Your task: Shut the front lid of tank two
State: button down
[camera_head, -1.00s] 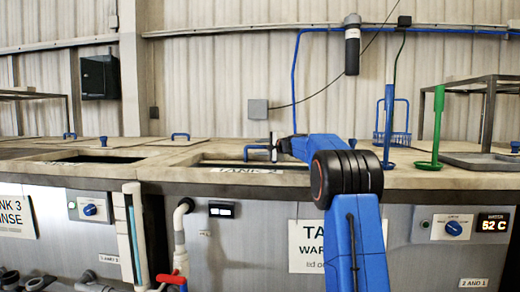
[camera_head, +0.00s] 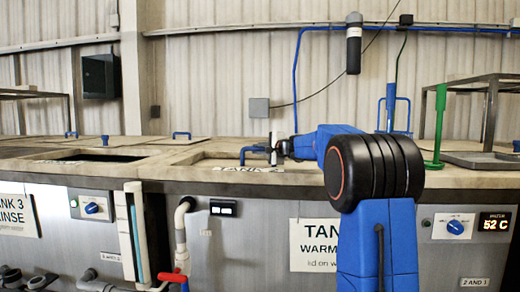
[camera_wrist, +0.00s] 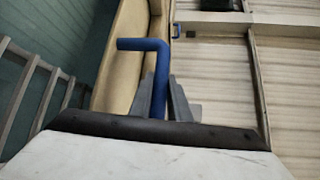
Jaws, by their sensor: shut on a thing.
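The front lid of tank two has a blue bar handle (camera_head: 243,156) on the bench top, behind a partly visible "TANK" label (camera_head: 250,169). My gripper (camera_head: 277,150) reaches it from the right and is shut on the handle. In the wrist view, two grey fingers (camera_wrist: 163,98) flank the upright part of the blue handle (camera_wrist: 143,44). The front panel below carries a sign (camera_head: 313,245) reading "TAN… WARM", partly hidden by my arm. A recessed opening shows around the handle; how far the lid covers it, I cannot tell.
Another blue-handled lid (camera_head: 181,136) lies behind to the left. Tank three's dark opening (camera_head: 100,158) is at left. A green upright tool (camera_head: 438,125) and a blue wire rack (camera_head: 393,112) stand right of my arm. A metal frame (camera_head: 488,110) stands at far right.

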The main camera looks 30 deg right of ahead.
jog(key=s+a, duration=0.4)
jog(key=s, duration=0.2)
jog(key=shift+s+a, duration=0.15)
jog(key=shift+s, duration=0.05)
jog(key=c, duration=1.7)
grip_release()
